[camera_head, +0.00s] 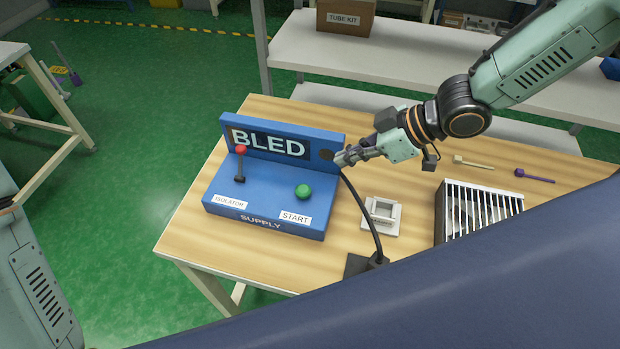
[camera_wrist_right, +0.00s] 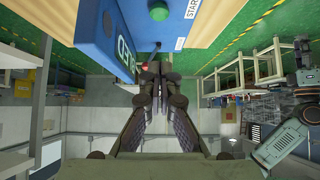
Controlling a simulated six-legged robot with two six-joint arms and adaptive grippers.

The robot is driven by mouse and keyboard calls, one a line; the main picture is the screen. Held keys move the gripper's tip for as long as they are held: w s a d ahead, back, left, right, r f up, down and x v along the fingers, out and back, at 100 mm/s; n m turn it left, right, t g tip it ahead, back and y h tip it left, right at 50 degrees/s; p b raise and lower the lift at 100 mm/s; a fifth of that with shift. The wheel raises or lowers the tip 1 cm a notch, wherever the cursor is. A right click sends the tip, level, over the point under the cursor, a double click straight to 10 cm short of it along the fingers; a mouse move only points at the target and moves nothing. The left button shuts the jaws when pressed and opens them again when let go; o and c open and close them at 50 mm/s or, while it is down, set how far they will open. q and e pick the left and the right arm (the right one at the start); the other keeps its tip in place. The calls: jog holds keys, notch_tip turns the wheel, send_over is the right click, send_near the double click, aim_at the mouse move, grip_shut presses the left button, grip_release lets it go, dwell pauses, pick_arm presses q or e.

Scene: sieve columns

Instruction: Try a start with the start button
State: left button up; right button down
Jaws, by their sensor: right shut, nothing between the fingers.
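The green start button (camera_head: 303,191) sits on the right part of the blue supply box (camera_head: 262,216), behind a START label. It also shows at the top of the right wrist view (camera_wrist_right: 158,10). An upright isolator lever with a red knob (camera_head: 241,149) stands left of it.
A small pale square holder (camera_head: 381,214), a slatted rack (camera_head: 478,212) and two small rods (camera_head: 534,175) are on the wooden table right of the box. A black cable (camera_head: 362,205) runs between box and holder. Shelving with a TUBE KIT box (camera_head: 345,16) stands behind.

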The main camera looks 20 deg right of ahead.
jog(key=b, duration=0.5)
send_over(299, 189)
jog(key=s+d, duration=0.2)
notch_tip(299, 189, down, 7)
jog(key=shift+w+f, duration=0.1)
jog(key=shift+f, duration=0.05)
jog(key=shift+d+f+b, duration=0.2)
jog(key=shift+f+b, duration=0.1)
jog(key=shift+f, duration=0.95)
jog(key=shift+d+f, duration=0.1)
jog(key=shift+f, duration=0.5)
